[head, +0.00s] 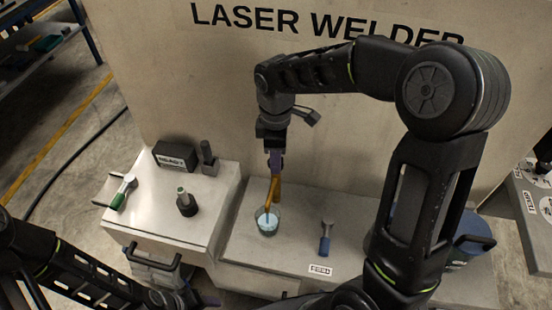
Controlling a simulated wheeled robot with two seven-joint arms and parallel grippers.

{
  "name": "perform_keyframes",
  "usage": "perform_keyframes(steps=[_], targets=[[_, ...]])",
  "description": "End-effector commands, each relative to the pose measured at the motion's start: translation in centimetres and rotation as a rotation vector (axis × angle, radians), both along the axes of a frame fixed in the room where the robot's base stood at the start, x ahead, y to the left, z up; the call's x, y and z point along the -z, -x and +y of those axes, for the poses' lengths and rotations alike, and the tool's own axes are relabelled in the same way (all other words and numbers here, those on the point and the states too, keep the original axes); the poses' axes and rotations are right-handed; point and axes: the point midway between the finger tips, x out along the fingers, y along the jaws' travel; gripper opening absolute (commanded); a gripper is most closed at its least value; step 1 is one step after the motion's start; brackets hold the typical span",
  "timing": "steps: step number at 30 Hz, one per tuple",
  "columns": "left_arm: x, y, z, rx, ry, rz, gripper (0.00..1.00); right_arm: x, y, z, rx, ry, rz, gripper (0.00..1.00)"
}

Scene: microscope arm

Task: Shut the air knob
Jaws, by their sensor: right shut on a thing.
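My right gripper (275,165) reaches down over the bench, its jaws shut on a slim orange-brown stick (272,190). The stick's lower end is at a clear cup (267,221) of light blue liquid and seems to be inside it. A dark, upright knob-like piece with a green top (186,202) stands on the raised metal box to the left. I cannot tell for sure whether this is the air knob. My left gripper (188,299) is at the bottom edge, small and dark, and its jaws cannot be made out.
The raised metal box (150,225) carries a black labelled box (175,156), a dark upright post (208,158) and a green-handled tool (121,193). A blue-handled tool (325,240) lies on the lower bench (290,255). A blue drum (468,235) stands right of my arm.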

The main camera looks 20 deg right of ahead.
Motion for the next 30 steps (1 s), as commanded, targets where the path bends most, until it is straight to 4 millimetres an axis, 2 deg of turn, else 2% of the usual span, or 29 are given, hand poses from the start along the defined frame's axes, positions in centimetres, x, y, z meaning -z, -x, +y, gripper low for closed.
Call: perform_keyframes(steps=[30], targets=[[2.8,-0.4,-0.2,0.003,0.007,-0.011,0.59,0.0,-0.1,0.0,0.963,-0.001,-0.003,0.00]])
